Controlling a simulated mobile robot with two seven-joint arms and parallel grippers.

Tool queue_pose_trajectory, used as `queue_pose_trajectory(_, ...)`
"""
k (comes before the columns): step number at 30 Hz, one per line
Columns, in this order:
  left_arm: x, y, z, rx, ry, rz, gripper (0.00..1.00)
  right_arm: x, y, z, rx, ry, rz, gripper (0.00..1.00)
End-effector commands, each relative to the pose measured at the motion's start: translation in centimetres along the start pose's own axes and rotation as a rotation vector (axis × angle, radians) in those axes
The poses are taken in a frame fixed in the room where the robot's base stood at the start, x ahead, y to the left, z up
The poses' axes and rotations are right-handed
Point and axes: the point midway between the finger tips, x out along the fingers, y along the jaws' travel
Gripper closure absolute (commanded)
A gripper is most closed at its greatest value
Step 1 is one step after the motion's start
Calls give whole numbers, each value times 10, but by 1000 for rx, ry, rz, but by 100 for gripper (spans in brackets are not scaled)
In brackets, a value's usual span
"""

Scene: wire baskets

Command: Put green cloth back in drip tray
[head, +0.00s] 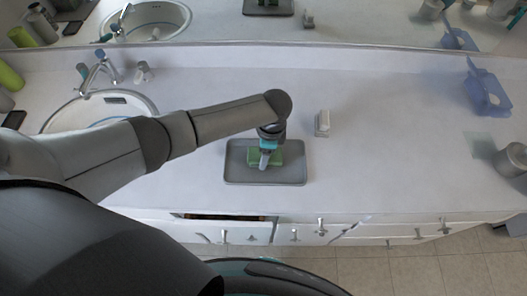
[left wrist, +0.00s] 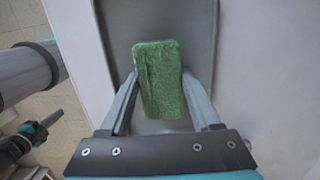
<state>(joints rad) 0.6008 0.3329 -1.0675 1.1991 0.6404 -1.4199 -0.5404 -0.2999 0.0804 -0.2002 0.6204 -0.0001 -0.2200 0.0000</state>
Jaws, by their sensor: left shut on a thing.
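The drip tray (head: 297,175) is a grey, shallow rectangular tray on the white counter in the head view; its floor also shows in the left wrist view (left wrist: 195,22). The green cloth (head: 278,158) is a thick green block inside the tray's outline. In the left wrist view the green cloth (left wrist: 158,75) sits between the two fingers. My left gripper (head: 265,162) is over the tray, pointing down and shut on the green cloth. Whether the cloth touches the tray floor I cannot tell.
A small white object (head: 322,123) stands just right of the tray. A sink (head: 130,98) with a tap is at the left. A blue basket (head: 487,92) and a metal cup (head: 512,160) are at the right. A drawer below stands slightly open.

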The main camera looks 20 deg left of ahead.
Motion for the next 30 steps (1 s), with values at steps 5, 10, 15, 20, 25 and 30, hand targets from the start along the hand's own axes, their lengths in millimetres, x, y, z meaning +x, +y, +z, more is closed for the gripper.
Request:
queue_pose_trajectory(5, 2, 0, 0, 0, 0, 0, 81, 1, 0, 0, 0, 0, 0, 100)
queue_pose_trajectory(10, 4, 0, 0, 0, 0, 0, 81, 3, 0, 1, 0, 0, 0, 100)
queue_pose_trajectory(15, 7, 0, -1, 0, 0, 0, 81, 5, 0, 1, 1, -1, 0, 100)
queue_pose_trajectory(20, 9, 0, -1, 0, 0, 0, 81, 6, 0, 1, 1, -1, 0, 100)
queue_pose_trajectory(25, 11, 0, -1, 0, 0, 0, 81, 8, 0, 1, 1, -1, 0, 100)
queue_pose_trajectory(30, 12, 0, -1, 0, 0, 0, 81, 8, 0, 1, 1, -1, 0, 100)
